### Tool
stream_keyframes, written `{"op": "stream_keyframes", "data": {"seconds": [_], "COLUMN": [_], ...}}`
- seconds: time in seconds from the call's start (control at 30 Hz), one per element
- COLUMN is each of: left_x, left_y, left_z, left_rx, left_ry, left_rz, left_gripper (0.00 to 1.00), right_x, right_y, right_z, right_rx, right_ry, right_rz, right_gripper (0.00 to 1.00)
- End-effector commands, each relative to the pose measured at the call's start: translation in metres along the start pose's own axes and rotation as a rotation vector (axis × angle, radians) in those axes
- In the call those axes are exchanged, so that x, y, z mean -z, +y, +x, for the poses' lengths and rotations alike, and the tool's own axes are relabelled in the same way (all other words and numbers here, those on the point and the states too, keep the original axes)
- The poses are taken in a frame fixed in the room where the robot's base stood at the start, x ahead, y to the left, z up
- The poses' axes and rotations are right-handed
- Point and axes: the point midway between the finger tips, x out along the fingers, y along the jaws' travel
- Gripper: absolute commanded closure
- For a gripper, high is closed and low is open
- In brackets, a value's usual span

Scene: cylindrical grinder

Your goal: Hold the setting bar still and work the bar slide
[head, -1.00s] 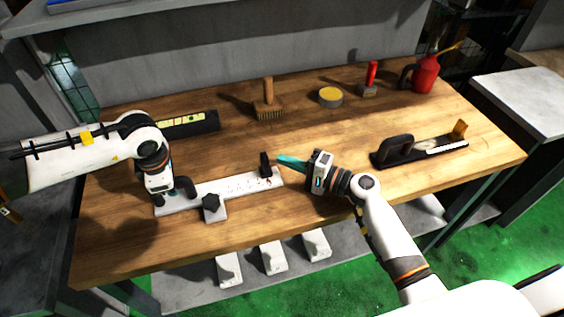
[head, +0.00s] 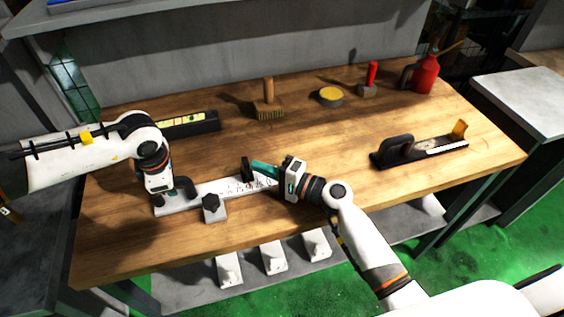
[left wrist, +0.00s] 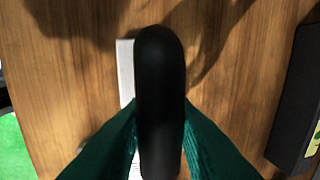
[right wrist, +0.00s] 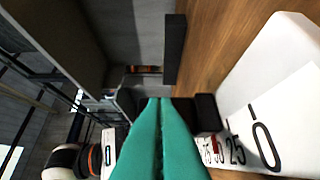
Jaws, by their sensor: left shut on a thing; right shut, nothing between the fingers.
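The setting bar (head: 221,187) is a long white bar with a printed scale, lying on the bench. Its black handle (head: 186,187) is at the left end; my left gripper (left wrist: 160,128) is shut on this handle in the left wrist view. The bar slide (head: 246,170) is a black upright block on the scaled part of the bar, towards the right end. My right gripper (head: 257,167) is shut and empty, its teal fingertips at the slide's right side, seemingly touching it. In the right wrist view the black slide (right wrist: 207,113) shows beside the fingers.
A black star knob (head: 212,202) on a white block stands at the bar's front edge. A black handled tool (head: 420,150) lies at right. A brush (head: 268,105), a round tin (head: 330,96) and a red oil can (head: 425,75) stand along the back. The bench's front right is clear.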

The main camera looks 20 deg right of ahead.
Motion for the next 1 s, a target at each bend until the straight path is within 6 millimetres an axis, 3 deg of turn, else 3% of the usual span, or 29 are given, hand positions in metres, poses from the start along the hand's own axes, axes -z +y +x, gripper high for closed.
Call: {"op": "stream_keyframes", "data": {"seconds": [0.57, 0.73, 1.0], "left_x": [0.002, 0.002, 0.001], "left_y": [0.001, 0.001, 0.001], "left_z": [0.0, 0.0, 0.0], "left_rx": [0.0, -0.001, -0.001], "left_ry": [0.004, 0.004, 0.004], "left_rz": [0.001, 0.001, 0.0], "left_gripper": [1.0, 1.0, 1.0], "right_x": [-0.006, -0.029, -0.027], "right_y": [0.0, 0.0, -0.001], "right_z": [-0.007, -0.029, -0.098], "right_rx": [0.0, 0.002, 0.002], "right_ry": [0.003, 0.001, 0.004], "right_rz": [0.0, 0.0, 0.002], "right_gripper": [1.0, 1.0, 1.0]}}
